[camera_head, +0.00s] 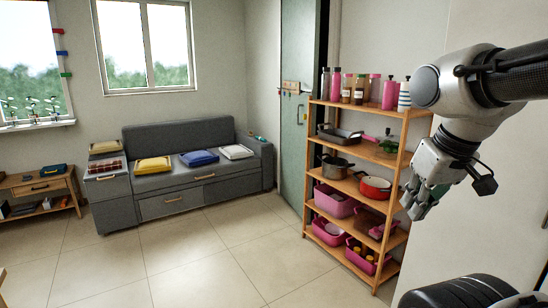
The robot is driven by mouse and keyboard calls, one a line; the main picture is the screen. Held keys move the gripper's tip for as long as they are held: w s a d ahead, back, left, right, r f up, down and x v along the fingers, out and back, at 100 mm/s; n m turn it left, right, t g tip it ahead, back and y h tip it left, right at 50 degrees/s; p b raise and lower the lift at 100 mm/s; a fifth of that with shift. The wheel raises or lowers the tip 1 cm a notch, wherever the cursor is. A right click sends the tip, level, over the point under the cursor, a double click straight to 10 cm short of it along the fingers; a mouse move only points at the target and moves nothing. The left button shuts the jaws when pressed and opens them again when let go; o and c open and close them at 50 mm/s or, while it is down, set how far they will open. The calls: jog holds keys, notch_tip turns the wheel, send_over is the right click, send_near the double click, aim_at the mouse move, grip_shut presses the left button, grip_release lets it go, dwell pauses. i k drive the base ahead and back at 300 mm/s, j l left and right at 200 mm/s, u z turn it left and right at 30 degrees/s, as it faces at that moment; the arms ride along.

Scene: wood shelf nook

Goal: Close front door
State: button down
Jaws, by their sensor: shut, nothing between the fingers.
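My gripper (416,208) is at the right, pointing down and left, in front of the shelf's right edge. It is shut and empty, well apart from the door.
A wooden shelf (343,105) with bottles, pots and pink bins stands between my gripper and the door. A grey sofa (160,187) with folded cloths is against the back wall. A small wooden table (40,188) is at far left. The tiled floor (215,255) is clear.

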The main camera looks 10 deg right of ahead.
aim_at(300, 19)
jog(key=i, duration=3.95)
jog(key=i+z, duration=0.3)
jog(key=i+j+z, duration=0.1)
jog(key=i+z, duration=0.15)
jog(key=i, duration=0.05)
